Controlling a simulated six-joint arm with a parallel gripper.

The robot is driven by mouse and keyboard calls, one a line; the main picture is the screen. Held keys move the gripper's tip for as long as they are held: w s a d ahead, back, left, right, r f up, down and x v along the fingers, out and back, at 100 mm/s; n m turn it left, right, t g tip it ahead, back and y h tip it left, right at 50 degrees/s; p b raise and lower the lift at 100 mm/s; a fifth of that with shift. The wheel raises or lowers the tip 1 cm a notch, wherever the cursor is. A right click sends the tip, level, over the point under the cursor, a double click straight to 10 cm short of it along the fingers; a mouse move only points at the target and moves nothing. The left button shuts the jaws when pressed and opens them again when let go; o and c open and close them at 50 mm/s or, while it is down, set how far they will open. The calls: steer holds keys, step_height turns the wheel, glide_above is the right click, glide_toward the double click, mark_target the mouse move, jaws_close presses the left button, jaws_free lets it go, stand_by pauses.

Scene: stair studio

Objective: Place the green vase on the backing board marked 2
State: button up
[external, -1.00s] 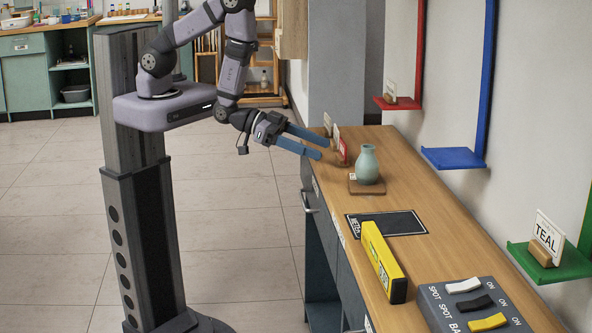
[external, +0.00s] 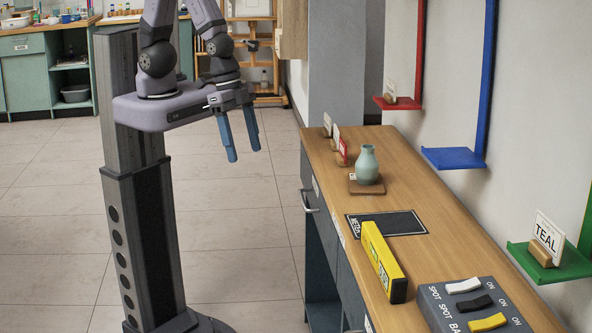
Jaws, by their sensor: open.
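The green vase (external: 367,165) stands upright on a small wooden base (external: 365,188) at the back part of the wooden counter. A small white tag sits at the left of that base; its mark is too small to read. My gripper (external: 242,149) is open and empty. Its two blue fingers point down over the floor, left of the counter and well apart from the vase. I cannot make out a number 2 on any board. Three wall brackets with shelves show: red (external: 397,104), blue (external: 454,158) and green (external: 550,263).
Several small cards (external: 343,151) stand behind the vase. A black mat (external: 387,223), a yellow level (external: 382,262) and a switch box (external: 475,307) lie nearer on the counter (external: 430,226). A TEAL card (external: 548,232) stands on the green shelf. The blue shelf looks bare.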

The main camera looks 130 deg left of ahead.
steer(key=s+d+r+m+g, duration=0.1)
steer(key=s+d+r+g, duration=0.1)
steer(key=s, duration=0.6)
steer(key=shift+r+g, duration=0.5)
steer(key=shift+r, duration=0.3)
stand_by(0.3)
